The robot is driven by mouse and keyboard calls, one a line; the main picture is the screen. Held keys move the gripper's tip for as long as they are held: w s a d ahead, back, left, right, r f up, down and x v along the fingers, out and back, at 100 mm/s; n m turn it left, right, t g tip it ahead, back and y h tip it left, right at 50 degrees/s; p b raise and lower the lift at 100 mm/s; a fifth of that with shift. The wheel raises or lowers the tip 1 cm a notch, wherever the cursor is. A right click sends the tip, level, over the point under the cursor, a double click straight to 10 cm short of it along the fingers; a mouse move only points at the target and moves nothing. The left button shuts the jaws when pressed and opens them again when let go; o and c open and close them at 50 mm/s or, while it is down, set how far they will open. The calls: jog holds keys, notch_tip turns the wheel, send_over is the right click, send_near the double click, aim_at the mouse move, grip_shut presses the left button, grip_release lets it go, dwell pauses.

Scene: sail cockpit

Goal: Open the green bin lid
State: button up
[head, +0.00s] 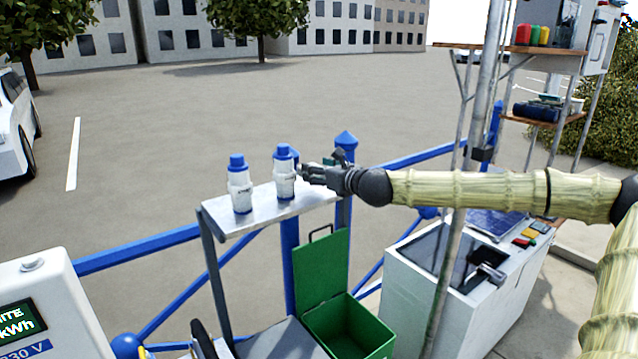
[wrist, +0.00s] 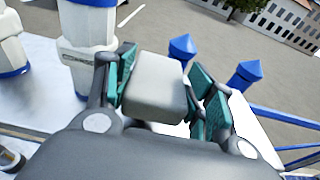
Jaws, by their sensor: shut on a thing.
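The green bin (head: 345,325) stands below the shelf, between the blue railing and a white cabinet. Its green lid (head: 321,272) stands raised at the back left, with a dark handle (head: 320,233) at its top, and the bin's inside shows. My gripper (head: 308,172) is well above the bin, at the right end of the shelf, apart from the lid. In the wrist view its teal-padded fingers (wrist: 165,80) are shut on a pale grey block (wrist: 156,98). The block is not clear in the head view. The bin does not show in the wrist view.
Two white bottles with blue caps stand on the shelf (head: 265,208), the nearer one (head: 284,172) close beside my gripper. Blue railings (head: 140,247) and posts run behind. A white cabinet (head: 400,285) and metal pole (head: 465,180) stand right of the bin.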

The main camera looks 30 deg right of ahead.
jog(key=shift+f, duration=1.95)
jog(key=shift+f, duration=0.15)
jog(key=o, duration=1)
jog(key=shift+r+p, duration=0.25)
jog(key=shift+p, duration=0.05)
jog(key=s+r+p, duration=0.1)
jog(key=s, duration=1)
jog(key=shift+s+d+r, duration=0.25)
jog(key=shift+s+d, duration=0.1)
jog(key=shift+d, duration=0.1)
